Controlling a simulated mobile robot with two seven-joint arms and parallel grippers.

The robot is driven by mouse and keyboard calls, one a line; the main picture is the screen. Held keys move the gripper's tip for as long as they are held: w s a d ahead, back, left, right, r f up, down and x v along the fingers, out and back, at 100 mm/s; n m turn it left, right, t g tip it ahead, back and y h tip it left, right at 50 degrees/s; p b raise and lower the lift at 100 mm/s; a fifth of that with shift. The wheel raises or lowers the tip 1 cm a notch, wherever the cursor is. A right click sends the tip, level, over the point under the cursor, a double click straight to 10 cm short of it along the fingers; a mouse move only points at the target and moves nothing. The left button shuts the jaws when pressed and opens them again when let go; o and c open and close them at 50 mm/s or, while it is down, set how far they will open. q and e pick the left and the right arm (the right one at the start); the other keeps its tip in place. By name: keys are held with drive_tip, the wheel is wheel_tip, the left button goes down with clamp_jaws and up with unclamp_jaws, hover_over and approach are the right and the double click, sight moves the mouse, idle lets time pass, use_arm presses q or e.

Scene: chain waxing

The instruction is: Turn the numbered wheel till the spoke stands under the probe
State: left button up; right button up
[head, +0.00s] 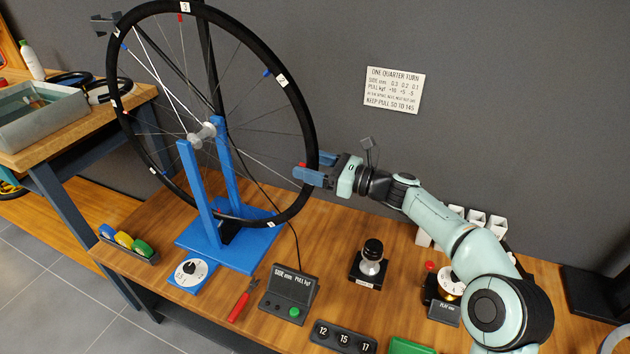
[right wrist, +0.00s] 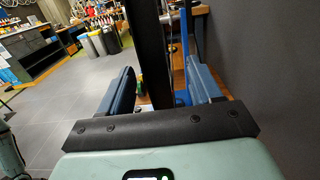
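The black-rimmed wheel (head: 307,120) stands upright in a blue stand (head: 205,190), its hub between the two posts. White numbered tags, such as one at the upper right (head: 282,80), and red and blue marks sit around the rim. Several spokes look bright white, others dark. My right gripper (head: 313,168) is at the rim's right side. In the right wrist view the black rim (right wrist: 150,55) passes between its blue fingers, with a clear gap on the right. A dark grey bracket (head: 105,25) is at the upper left; I cannot tell whether it is the probe. My left gripper is out of view.
A readout box (head: 290,290) with a green button, a dial (head: 190,273), red-handled pliers (head: 240,303) and a black-knobbed device (head: 372,260) lie on the bench. A wall sign (head: 394,90) is behind. A grey tray (head: 40,115) stands on the left table.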

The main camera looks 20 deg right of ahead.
drive_tip(key=p+v, duration=0.2)
drive_tip(key=v, duration=0.8)
drive_tip(key=shift+a, duration=0.1)
